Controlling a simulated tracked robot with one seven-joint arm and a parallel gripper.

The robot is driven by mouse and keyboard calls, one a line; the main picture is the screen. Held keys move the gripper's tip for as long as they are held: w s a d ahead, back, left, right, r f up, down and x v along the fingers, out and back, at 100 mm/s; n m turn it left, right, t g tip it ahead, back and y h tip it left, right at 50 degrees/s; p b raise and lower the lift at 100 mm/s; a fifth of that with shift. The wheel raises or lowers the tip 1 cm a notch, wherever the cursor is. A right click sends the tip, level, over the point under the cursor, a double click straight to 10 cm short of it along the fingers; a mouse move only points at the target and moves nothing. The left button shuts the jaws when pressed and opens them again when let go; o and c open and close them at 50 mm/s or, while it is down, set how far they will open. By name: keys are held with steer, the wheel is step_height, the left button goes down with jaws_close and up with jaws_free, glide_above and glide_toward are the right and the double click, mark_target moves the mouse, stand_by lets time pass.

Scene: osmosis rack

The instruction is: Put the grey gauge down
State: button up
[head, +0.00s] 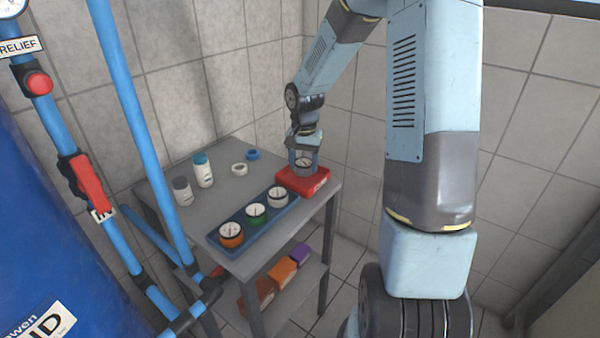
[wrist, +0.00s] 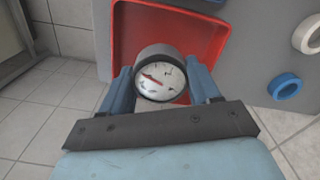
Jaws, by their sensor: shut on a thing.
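The grey gauge (wrist: 160,76) has a dark grey rim, a white face and a red needle. My gripper (wrist: 160,88) is shut on it, one blue finger on each side, in the wrist view. In the head view the gauge (head: 303,163) is in my gripper (head: 303,156) over the red tray (head: 302,182) at the table's right corner. In the wrist view the red tray (wrist: 122,40) lies behind the gauge. I cannot tell whether the gauge touches the tray.
A blue tray (head: 240,243) on the grey table (head: 222,187) holds orange, green and pale gauges. Two bottles (head: 203,170), a white ring (head: 239,169) and a blue ring (head: 253,155) stand behind. Coloured boxes (head: 282,271) sit on the lower shelf. Blue pipes (head: 135,110) rise at left.

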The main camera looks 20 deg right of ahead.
mark_target(303, 171)
steer(key=shift+w+f, duration=0.15)
steer(key=shift+f, duration=1.7)
steer(key=o, duration=1.4)
steer(key=shift+w+r, duration=0.1)
step_height(303, 171, up, 12)
steer(key=s+r+n+t+h, duration=0.1)
steer(key=s+r+n+t, duration=0.2)
steer(key=s+r, duration=0.95)
steer(key=s+r+n+t+y, duration=0.1)
steer(key=s+r+n+t, duration=0.1)
steer(key=s, duration=1.4)
steer(key=shift+a+r+n+t, duration=0.3)
steer(key=shift+a+r+n, duration=0.1)
steer(key=shift+r+n, duration=0.4)
